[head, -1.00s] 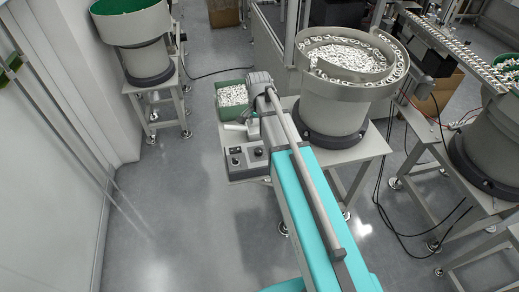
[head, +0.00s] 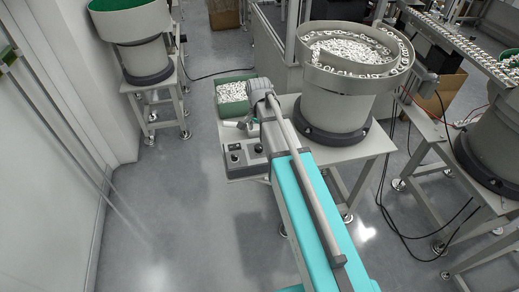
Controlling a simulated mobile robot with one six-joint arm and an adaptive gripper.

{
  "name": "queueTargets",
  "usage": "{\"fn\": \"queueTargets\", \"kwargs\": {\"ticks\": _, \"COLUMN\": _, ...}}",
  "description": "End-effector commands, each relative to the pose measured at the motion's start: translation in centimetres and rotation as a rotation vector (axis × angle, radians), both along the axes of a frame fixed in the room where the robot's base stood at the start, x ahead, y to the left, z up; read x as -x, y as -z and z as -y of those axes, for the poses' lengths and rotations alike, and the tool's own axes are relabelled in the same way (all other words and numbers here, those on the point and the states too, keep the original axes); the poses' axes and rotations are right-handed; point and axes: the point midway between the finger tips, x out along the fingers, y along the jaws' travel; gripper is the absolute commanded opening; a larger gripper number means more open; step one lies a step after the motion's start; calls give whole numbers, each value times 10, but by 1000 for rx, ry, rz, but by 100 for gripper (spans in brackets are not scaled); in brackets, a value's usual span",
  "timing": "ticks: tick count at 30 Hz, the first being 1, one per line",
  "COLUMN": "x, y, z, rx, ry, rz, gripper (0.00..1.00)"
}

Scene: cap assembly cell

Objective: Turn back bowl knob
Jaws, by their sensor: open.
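A grey control box (head: 247,168) with dark knobs (head: 236,147) on its face sits on the left end of the feeder table. I cannot tell which knob is the bowl knob. The large grey feeder bowl (head: 335,82), full of small white parts, stands to the right on the same table. My arm reaches from the lower right toward the box. My gripper (head: 244,123) is small in the picture at the arm's far end, just above and behind the box. It is open, with its fingers partly hidden, and no contact with a knob shows.
A green bin (head: 219,102) of white parts is behind the box. Another feeder (head: 143,55) stands at the upper left, and one more (head: 492,150) at the right edge. Black cables (head: 400,225) hang at the right. Floor (head: 170,220) left of my arm is clear.

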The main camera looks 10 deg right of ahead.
Motion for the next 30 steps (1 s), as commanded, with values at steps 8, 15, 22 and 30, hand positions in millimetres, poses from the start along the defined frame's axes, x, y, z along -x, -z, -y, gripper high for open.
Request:
{"fn": "queueTargets", "kwargs": {"ticks": 8, "x": 0, "y": 25, "z": 0, "rx": 0, "ry": 0, "rz": 0, "gripper": 85}}
{"fn": "queueTargets", "kwargs": {"ticks": 15, "x": 0, "y": 43, "z": 1, "rx": 0, "ry": 1, "rz": 0, "gripper": 85}}
{"fn": "queueTargets", "kwargs": {"ticks": 22, "x": 0, "y": 60, "z": 1, "rx": 0, "ry": 1, "rz": 0, "gripper": 85}}
{"fn": "queueTargets", "kwargs": {"ticks": 30, "x": 0, "y": 77, "z": 1, "rx": 0, "ry": 1, "rz": 0, "gripper": 85}}
